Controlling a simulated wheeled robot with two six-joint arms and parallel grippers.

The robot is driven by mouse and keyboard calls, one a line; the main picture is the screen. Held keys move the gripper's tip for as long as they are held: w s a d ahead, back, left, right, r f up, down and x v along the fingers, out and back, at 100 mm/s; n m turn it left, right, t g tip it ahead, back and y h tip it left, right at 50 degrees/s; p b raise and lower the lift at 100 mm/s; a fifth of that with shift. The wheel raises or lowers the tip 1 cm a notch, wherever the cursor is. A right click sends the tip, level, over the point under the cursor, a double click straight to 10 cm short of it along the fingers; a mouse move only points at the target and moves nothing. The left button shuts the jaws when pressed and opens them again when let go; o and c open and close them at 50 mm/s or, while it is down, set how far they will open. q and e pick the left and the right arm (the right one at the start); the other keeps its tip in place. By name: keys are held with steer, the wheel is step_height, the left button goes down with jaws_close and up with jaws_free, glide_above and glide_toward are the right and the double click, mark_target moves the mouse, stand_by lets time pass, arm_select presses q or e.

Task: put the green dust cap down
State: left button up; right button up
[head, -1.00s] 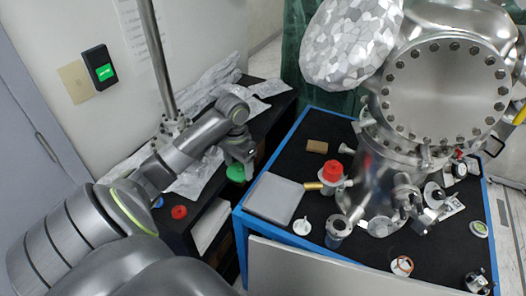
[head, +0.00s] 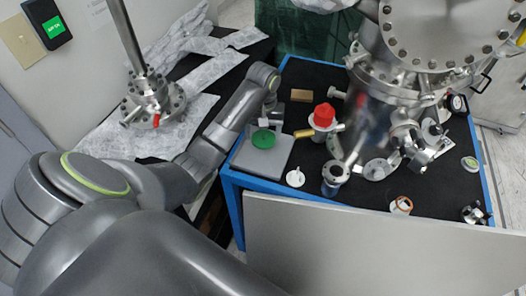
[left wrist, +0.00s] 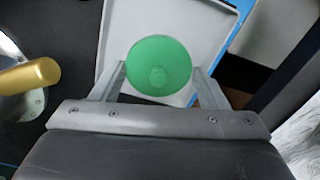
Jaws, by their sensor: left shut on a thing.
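The green dust cap (head: 263,139) is in my left gripper (head: 264,126), above the grey tray (head: 278,165) at the left end of the blue-edged table. In the left wrist view the round green cap (left wrist: 159,66) sits between the two fingers (left wrist: 158,82), with the pale tray (left wrist: 122,24) beneath it. I cannot tell how much gap there is between cap and tray. My right gripper is not in view.
Right of the tray stand a red-topped valve (head: 324,116) with a brass handle and a small white cap (head: 295,178). A brown block (head: 301,95) lies behind. The large steel chamber (head: 372,115) fills the table's middle. A grey panel (head: 380,245) stands in front.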

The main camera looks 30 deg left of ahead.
mark_target(263, 138)
arm_select(q)
steer(key=shift+f+b, duration=0.45)
steer(key=shift+f, duration=0.5)
steer(key=shift+f+b, duration=0.3)
steer(key=shift+f, duration=0.05)
steer(key=shift+f+b, duration=0.55)
step_height(263, 138, down, 2)
steer(key=shift+f, duration=0.2)
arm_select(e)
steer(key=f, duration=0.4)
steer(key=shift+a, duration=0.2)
arm_select(q)
steer(key=o, duration=1.1)
steer(key=shift+f, duration=0.1)
steer(key=shift+c, duration=0.2)
